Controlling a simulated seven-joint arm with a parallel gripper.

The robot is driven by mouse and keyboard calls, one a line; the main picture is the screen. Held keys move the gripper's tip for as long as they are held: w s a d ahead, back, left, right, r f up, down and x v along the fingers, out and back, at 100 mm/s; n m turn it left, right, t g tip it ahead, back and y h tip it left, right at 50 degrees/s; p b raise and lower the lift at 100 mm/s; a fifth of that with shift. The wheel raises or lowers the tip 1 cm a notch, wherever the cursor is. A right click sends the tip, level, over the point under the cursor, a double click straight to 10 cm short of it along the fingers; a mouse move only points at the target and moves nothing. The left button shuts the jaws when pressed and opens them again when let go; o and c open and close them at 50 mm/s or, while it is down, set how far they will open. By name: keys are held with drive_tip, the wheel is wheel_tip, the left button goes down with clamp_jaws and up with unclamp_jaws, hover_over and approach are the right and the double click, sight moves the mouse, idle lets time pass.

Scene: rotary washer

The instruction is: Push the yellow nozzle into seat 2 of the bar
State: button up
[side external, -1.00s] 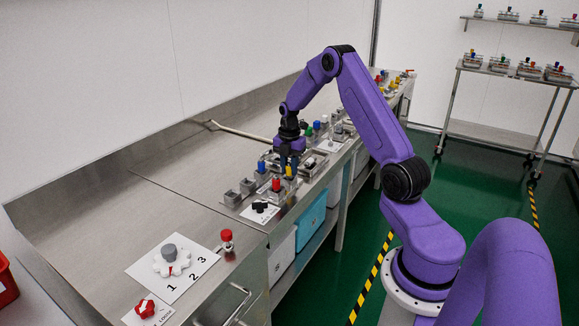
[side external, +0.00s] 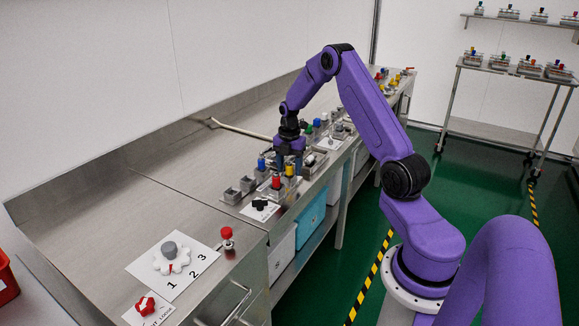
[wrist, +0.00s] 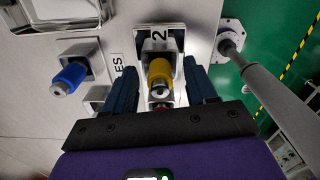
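The yellow nozzle (wrist: 159,72) stands in a grey metal holder beside the label 2 (wrist: 158,38) in the wrist view. How deep it sits in the holder I cannot tell. It also shows in the side view (side external: 289,170), under my gripper (side external: 289,160). In the wrist view my gripper (wrist: 160,90) is open, with one dark finger on each side of the yellow nozzle and a gap on both sides. The nozzle's metal tip points toward the wrist camera.
A blue nozzle (wrist: 70,78) stands in a holder to the left. In the side view a red nozzle (side external: 276,182) stands in front, near a dark cross-shaped handle (side external: 261,205).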

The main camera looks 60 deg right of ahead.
wheel_tip(320, 180, up, 18)
drive_tip(key=f, duration=0.1)
drive_tip(key=s+a+r+m, duration=0.1)
drive_tip(key=a, duration=1.4)
drive_tip(key=s+a+m, duration=0.2)
drive_tip(key=s+a, duration=0.6)
drive_tip(key=a, duration=0.5)
drive_tip(key=s+a+f+m, duration=0.1)
drive_tip(key=s+a+m, duration=0.1)
drive_tip(key=s, duration=0.9)
drive_tip(key=s+a+f+m, duration=0.2)
drive_tip(key=s+a, duration=0.2)
drive_tip(key=s, duration=0.7)
drive_tip(key=shift+f, duration=0.3)
